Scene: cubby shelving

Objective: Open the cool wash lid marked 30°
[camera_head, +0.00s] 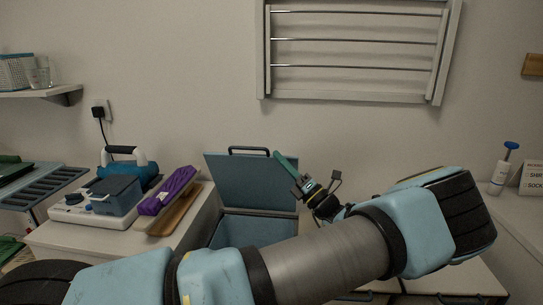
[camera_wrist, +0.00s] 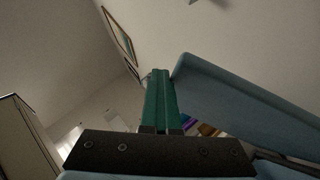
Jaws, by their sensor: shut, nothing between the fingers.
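A blue-grey lid (camera_head: 238,181) stands raised, nearly upright, at the back of an open blue-grey bin (camera_head: 270,229). A dark bar handle (camera_head: 249,150) is on its top edge. No 30° mark is readable on it. My arm hides the bin's lower front.
Left of the bin, a white counter (camera_head: 75,243) holds a blue box (camera_head: 116,196) and a purple item (camera_head: 168,191). A drying rack (camera_head: 355,68) hangs on the wall above. A blue-capped bottle (camera_head: 500,174) and a sign (camera_head: 533,178) stand at right.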

